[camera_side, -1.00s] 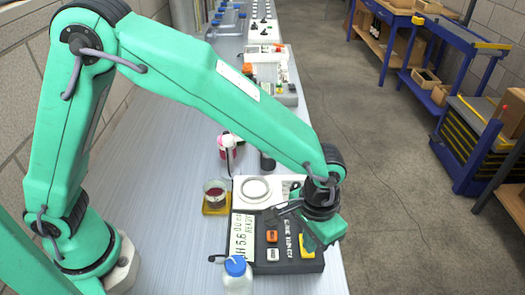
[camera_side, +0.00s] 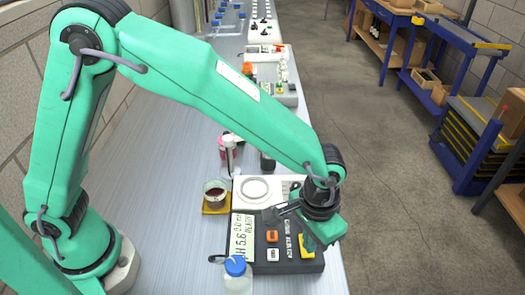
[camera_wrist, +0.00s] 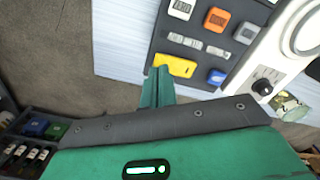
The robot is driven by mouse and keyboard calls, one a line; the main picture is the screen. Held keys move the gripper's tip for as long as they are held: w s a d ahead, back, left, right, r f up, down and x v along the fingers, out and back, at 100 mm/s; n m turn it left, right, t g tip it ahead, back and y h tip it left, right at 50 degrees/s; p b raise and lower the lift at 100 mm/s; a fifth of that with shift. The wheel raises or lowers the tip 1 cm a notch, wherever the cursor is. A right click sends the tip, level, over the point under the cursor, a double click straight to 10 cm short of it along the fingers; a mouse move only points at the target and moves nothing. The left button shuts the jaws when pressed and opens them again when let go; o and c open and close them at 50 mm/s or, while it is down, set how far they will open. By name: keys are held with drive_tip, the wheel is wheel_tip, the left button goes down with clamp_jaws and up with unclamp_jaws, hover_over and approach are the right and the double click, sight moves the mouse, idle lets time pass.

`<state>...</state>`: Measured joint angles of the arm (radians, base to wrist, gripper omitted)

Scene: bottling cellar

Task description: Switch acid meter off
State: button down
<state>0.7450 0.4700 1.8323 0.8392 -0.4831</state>
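The acid meter (camera_side: 259,217) is a dark box near the bench's right edge. Its white display (camera_side: 243,237) reads about pH 5.6, with smaller text that looks like READY. An orange button (camera_side: 271,236), a white button (camera_side: 272,254) and a yellow button (camera_side: 306,253) show on its top. The wrist view also shows the yellow button (camera_wrist: 178,66) and a blue button (camera_wrist: 216,76). My gripper (camera_wrist: 161,72) has its green fingers together, with the tip right at the yellow button's edge. I cannot tell whether it touches. My gripper partly covers the meter in the side view.
A white-capped dial device (camera_side: 254,189) adjoins the meter's far side. A beaker of dark red liquid (camera_side: 215,192) stands on a yellow coaster left of it. A blue-capped bottle (camera_side: 236,280) stands in front. Bare bench (camera_side: 165,215) lies to the left.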

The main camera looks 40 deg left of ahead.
drive_tip(key=shift+f, duration=1)
idle(0.6)
drive_tip(key=shift+r, duration=3)
drive_tip(key=shift+a, duration=0.1)
drive_tip(key=shift+a+r, duration=0.15)
drive_tip(key=shift+r, duration=0.1)
drive_tip(key=s+a+r+n+t+h, duration=0.1)
drive_tip(key=a+r, duration=0.4)
drive_tip(key=a, duration=0.4)
drive_tip(key=a+r+t, duration=0.2)
drive_tip(key=a+r, duration=0.4)
drive_tip(key=a, duration=0.2)
drive_tip(key=s+a+r+n+t+y, duration=0.1)
drive_tip(key=s+a+r+n+t, duration=0.1)
drive_tip(key=s+a, duration=0.8)
drive_tip(key=a, duration=0.3)
drive_tip(key=shift+t, duration=0.3)
